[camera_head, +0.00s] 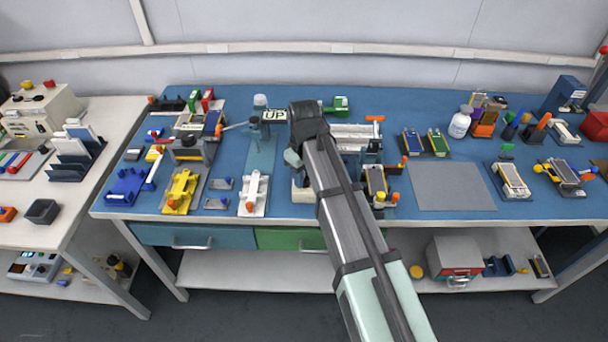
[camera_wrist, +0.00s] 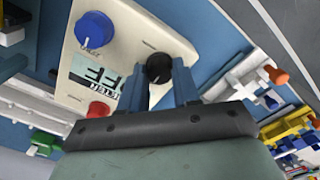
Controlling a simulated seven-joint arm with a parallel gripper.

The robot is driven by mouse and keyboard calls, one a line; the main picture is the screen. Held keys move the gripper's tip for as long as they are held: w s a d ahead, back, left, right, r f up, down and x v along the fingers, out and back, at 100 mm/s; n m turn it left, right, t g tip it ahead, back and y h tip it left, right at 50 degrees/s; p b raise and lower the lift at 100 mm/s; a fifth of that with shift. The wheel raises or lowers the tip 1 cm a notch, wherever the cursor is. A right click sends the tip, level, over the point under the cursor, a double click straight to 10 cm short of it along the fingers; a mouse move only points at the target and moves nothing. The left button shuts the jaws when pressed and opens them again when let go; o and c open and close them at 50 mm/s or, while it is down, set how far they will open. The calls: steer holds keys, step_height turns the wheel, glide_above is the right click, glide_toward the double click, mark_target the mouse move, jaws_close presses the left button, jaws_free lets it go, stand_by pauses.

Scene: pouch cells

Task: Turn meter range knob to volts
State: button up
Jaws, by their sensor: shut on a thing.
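The meter (camera_wrist: 125,40) is a cream box with a display (camera_wrist: 95,72) reading in part "FF" in the wrist view. It carries a blue knob (camera_wrist: 95,29), a black knob (camera_wrist: 158,68) and a red knob (camera_wrist: 98,109). The small print beside the knobs is too blurred to read. My gripper (camera_wrist: 160,72) has its two blue-grey fingers shut on the black knob, one on each side. In the head view my arm hides the fingertips and most of the meter; a cream edge (camera_head: 300,192) shows beside the arm.
A yellow fixture (camera_head: 180,190) and a white fixture (camera_head: 253,193) stand left of my arm on the blue bench. A pouch cell stand (camera_head: 376,182) is close on the right. A grey mat (camera_head: 450,187) further right is clear.

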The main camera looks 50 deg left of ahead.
steer(key=c, duration=0.4)
steer(key=shift+c, duration=0.2)
steer(key=shift+m, duration=0.3)
steer(key=m, duration=1.1)
stand_by(0.5)
steer(key=o, duration=1.1)
steer(key=shift+c, duration=0.2)
steer(key=shift+r, duration=0.1)
